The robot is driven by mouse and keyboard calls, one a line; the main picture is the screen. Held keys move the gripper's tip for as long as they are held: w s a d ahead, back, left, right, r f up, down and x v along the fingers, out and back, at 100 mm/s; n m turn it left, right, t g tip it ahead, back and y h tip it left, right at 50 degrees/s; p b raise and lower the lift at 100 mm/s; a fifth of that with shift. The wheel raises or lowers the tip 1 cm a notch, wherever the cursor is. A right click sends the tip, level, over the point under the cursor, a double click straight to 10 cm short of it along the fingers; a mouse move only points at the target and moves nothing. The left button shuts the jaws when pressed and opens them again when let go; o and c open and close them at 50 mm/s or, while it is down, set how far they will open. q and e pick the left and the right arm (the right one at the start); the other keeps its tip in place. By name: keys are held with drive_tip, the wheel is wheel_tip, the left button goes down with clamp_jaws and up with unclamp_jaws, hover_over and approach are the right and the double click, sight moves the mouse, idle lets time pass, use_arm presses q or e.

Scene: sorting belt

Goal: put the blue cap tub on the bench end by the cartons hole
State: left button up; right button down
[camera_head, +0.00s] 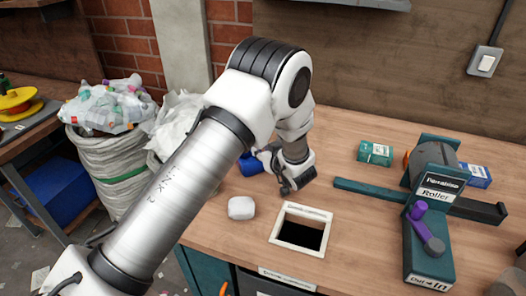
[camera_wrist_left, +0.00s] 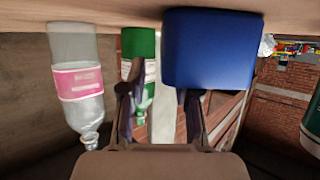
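A blue item (camera_head: 250,164) stands on the bench, partly hidden behind my left gripper (camera_head: 292,186). A large blue block-like shape in the left wrist view (camera_wrist_left: 212,48) seems to be the same item; I cannot tell if it is the blue cap tub. My left gripper is low over the bench behind the hole. Its fingers (camera_wrist_left: 160,95) are spread and nothing is clearly held; the blue shape overlaps the right finger's tip. The white-framed hole (camera_head: 278,233) is in the bench front. A small white rounded item (camera_head: 241,207) lies left of it. My right gripper is not in view.
The left wrist view shows a clear bottle with a pink label (camera_wrist_left: 77,82) and a green-and-white item (camera_wrist_left: 138,42) near the fingers. A teal roller machine (camera_head: 428,240), a green carton (camera_head: 375,153) and a blue carton (camera_head: 476,176) stand at right. Full sacks (camera_head: 110,165) stand left.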

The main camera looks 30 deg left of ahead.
use_arm(q)
drive_tip(key=shift+r, duration=0.1)
drive_tip(key=shift+s+d+r+p, duration=0.1)
drive_tip(key=shift+d+r+p, duration=0.05)
drive_tip(key=shift+r+p, duration=0.2)
drive_tip(key=p+v, duration=0.7)
drive_tip(key=v, duration=0.4)
drive_tip(key=shift+s+d, duration=0.15)
drive_tip(key=shift+d, duration=0.1)
drive_tip(key=shift+f, duration=0.1)
